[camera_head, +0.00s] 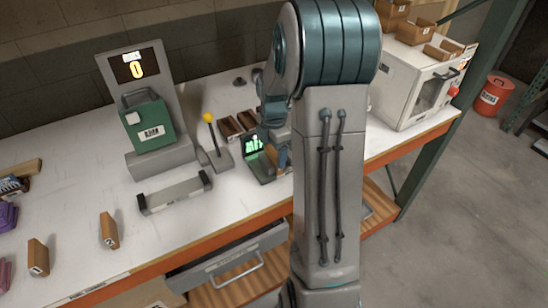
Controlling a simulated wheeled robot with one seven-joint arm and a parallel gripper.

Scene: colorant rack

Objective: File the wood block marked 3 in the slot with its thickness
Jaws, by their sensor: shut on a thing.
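My gripper (278,150) is over the right part of the white table, mostly hidden behind my arm. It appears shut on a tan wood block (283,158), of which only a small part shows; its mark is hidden. Two more wood blocks stand upright at the front left of the table, one nearer the middle (108,230) and one further left (38,257). Each has a small white label too small to read. Dark brown pieces (230,127) lie behind my gripper; I cannot tell whether they form the slots.
A small device with a green screen (256,158) is close beside my gripper. A yellow-knobbed lever (208,118), a grey bar (175,192) and a green box on a scale-like stand (148,126) are left of it. A white oven-like box (412,85) stands right.

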